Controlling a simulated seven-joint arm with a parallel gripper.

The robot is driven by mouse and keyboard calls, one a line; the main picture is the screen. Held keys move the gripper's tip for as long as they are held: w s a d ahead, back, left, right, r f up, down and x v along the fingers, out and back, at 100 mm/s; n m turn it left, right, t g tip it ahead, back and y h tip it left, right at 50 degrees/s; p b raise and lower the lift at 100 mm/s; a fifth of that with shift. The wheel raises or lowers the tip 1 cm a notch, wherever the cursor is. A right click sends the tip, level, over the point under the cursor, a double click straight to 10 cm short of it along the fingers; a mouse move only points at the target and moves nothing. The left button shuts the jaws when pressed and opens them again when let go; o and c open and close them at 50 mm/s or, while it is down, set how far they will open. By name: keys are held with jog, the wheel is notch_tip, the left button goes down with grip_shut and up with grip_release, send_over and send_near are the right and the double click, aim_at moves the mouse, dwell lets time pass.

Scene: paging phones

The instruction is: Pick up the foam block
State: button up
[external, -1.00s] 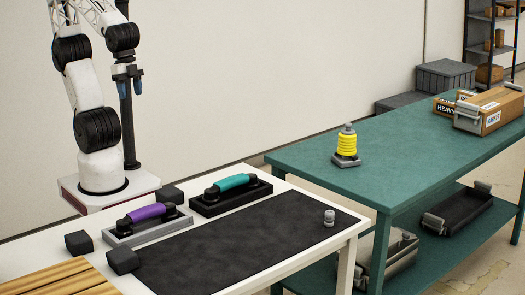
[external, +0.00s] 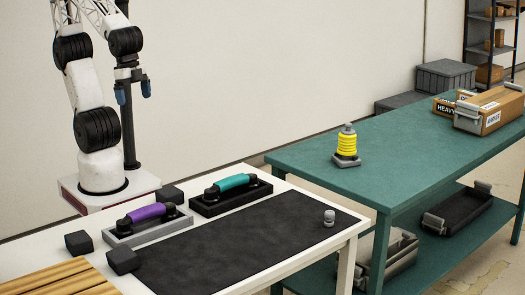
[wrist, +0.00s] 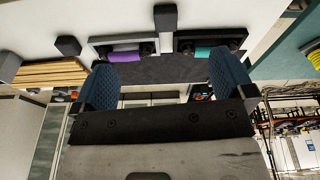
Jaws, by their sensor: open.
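Three small dark grey blocks that look like foam lie on the white table: one (external: 78,243) at the left edge, one (external: 123,261) by the dark mat's corner, and one (external: 171,193) behind the phones. I cannot tell which one is the foam block. Dark blocks also show in the wrist view, one at the top centre (wrist: 165,18) and one left of the purple phone (wrist: 68,45). My gripper (external: 133,92) is open and empty, high above the back of the table. Its blue fingers are wide apart in the wrist view (wrist: 164,82).
A purple-handled phone (external: 146,213) and a teal-handled phone (external: 230,183) stand beside the blocks. A dark mat (external: 235,245) is mostly clear, with a small grey knob (external: 329,218) at its right. Wooden slats (external: 45,285) lie front left. A green bench (external: 400,150) stands right.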

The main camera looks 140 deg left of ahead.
jog(key=w+f+n+g, duration=0.1)
jog(key=w+f+n, duration=0.7)
jog(key=w+f, duration=0.15)
jog(key=n+g+y, duration=0.1)
jog(key=n, duration=0.7)
send_over(169, 191)
jog(key=f, duration=1.2)
jog(key=shift+s+d, duration=0.15)
jog(key=shift+d, duration=0.2)
jog(key=shift+f+n, duration=0.3)
jog(key=shift+f, duration=0.1)
jog(key=shift+a+f, duration=0.15)
jog(key=shift+f, duration=1.15)
jog(key=shift+f, duration=0.1)
jog(key=shift+a+f, duration=0.15)
jog(key=shift+f, duration=1.1)
jog(key=shift+a+f, duration=0.15)
jog(key=shift+f, duration=1.1)
